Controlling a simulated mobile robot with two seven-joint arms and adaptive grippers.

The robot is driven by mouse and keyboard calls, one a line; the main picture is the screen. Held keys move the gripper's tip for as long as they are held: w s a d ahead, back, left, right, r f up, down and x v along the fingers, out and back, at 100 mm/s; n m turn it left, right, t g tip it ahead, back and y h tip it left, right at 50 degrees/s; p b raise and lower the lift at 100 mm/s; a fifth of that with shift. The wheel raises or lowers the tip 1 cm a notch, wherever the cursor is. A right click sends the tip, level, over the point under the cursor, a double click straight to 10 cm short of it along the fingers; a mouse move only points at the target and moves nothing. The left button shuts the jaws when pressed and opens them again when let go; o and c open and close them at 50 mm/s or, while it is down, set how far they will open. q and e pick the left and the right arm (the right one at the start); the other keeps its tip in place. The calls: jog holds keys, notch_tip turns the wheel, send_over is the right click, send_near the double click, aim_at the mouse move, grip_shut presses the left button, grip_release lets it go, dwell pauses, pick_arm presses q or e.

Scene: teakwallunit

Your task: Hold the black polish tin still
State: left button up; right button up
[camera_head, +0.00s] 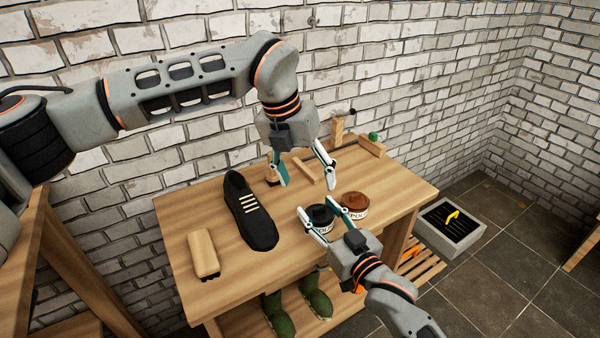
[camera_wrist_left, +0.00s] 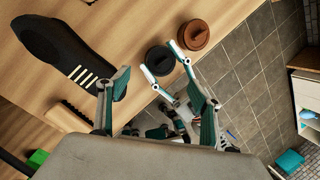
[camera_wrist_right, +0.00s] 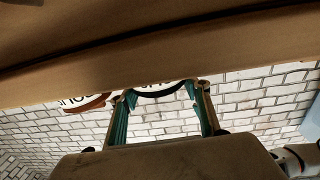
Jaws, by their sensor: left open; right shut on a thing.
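The black polish tin (camera_head: 320,213) stands on the wooden bench (camera_head: 225,290), with a dark lid and pale label.
A brown tin (camera_head: 355,203) stands close right of the black tin. A black shoe (camera_head: 252,215) and a wooden block-like brush (camera_head: 203,254) lie to the left. Wooden pieces (camera_head: 337,130) stand at the back. Green boots (camera_head: 316,296) are below. A grey bin (camera_head: 450,235) is on the floor.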

aim_at(319, 207)
pick_arm(q)
jog(key=d+f+m, duration=0.1)
jog(key=f+m, duration=0.1)
jog(key=f, duration=0.1)
jog(key=d+f+m, duration=0.1)
jog(key=f+m, duration=0.2)
jog(key=w+f+m+t+h, duration=0.1)
jog(key=f+m, duration=0.2)
jog(key=shift+d+f, duration=0.15)
jog(key=shift+d, duration=0.25)
dwell(0.4)
jog(key=c, duration=1.3)
jog(key=shift+c, duration=0.7)
